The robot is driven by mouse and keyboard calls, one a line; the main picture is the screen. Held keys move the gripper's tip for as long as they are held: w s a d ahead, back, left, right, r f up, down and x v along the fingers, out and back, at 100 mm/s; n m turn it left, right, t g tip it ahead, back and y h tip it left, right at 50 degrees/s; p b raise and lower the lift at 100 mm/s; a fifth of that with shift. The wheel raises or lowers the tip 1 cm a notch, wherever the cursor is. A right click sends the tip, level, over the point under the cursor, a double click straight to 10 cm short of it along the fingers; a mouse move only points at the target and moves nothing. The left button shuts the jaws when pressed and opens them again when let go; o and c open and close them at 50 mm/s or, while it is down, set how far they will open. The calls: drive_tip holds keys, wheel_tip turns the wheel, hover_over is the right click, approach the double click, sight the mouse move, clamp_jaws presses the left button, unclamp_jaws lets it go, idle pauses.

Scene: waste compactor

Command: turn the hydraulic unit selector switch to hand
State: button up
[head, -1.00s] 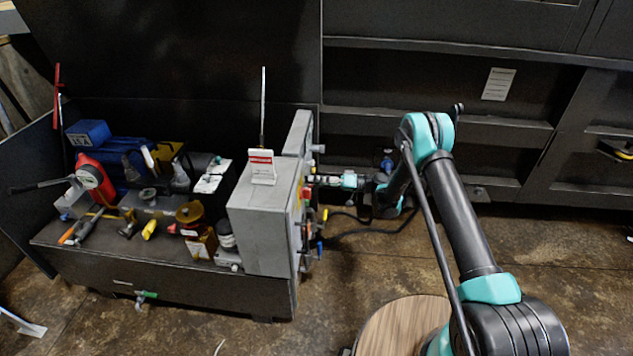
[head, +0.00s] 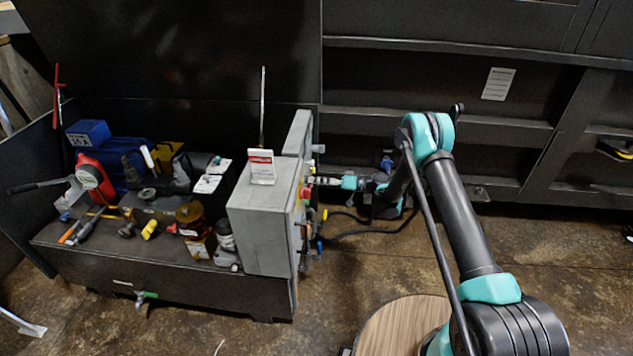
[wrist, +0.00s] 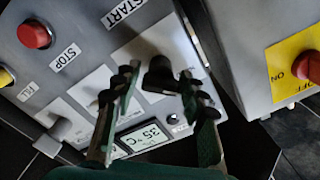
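The grey control box (head: 262,225) of the hydraulic unit stands left of centre in the head view. Its panel (wrist: 85,55) fills much of the wrist view, tilted. A black selector knob (wrist: 159,73) sits on this panel, on a pale label plate whose text I cannot read. My gripper (wrist: 160,79) is open, with one finger on each side of this knob and visible gaps at the tips. In the head view my gripper (head: 322,181) reaches the box's right side, and the knob is not distinguishable there.
A red button (wrist: 34,35) labelled STOP and a temperature display (wrist: 144,138) share the panel. A second grey box with a red switch on a yellow plate (wrist: 292,66) stands close on the right. Another knob (wrist: 64,130) is at lower left. A cable (head: 365,229) hangs below my arm.

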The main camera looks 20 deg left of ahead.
drive_tip(key=shift+o, duration=0.8)
drive_tip(key=v, duration=1.2)
